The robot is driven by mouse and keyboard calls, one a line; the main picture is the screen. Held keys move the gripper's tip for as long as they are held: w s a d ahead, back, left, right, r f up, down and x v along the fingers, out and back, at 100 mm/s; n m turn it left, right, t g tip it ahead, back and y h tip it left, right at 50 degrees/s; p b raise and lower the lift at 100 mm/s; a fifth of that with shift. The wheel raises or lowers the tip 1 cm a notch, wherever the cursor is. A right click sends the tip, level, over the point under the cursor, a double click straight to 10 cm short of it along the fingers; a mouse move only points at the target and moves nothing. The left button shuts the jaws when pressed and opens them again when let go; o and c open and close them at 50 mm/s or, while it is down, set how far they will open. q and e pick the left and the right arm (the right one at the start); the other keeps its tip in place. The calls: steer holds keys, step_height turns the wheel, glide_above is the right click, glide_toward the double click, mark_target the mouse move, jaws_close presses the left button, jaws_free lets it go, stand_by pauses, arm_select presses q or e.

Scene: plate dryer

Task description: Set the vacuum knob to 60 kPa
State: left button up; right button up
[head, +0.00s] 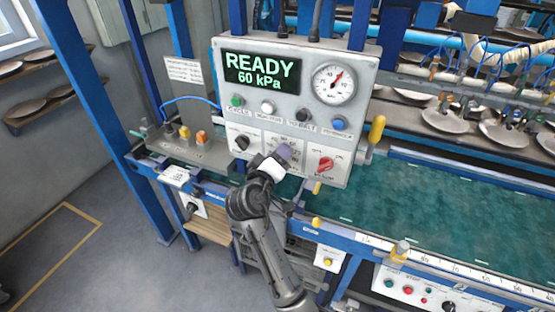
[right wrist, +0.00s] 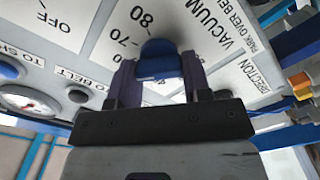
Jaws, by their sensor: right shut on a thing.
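The grey control panel (head: 225,110) has a screen (head: 262,70) reading "READY 60 kPa". My right gripper (head: 282,155) is at the middle of the panel's lower row and covers the vacuum knob there. In the right wrist view, the blue vacuum knob (right wrist: 158,57) sits between the two dark fingers of my right gripper (right wrist: 159,78), which is shut on it. The printed scale beside it shows 70 and 80 and the word "VACUUM"; the rest of the scale is hidden. My left gripper is not in view.
A round gauge (head: 334,84) is at the panel's upper right. A black knob (head: 242,142) and a red knob (head: 326,164) flank my right gripper. Several buttons run above. A yellow-topped lever (head: 377,130) stands at the panel's right edge, beside the green belt (head: 440,205).

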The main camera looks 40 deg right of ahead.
stand_by(0.5)
steer(key=o, duration=0.9)
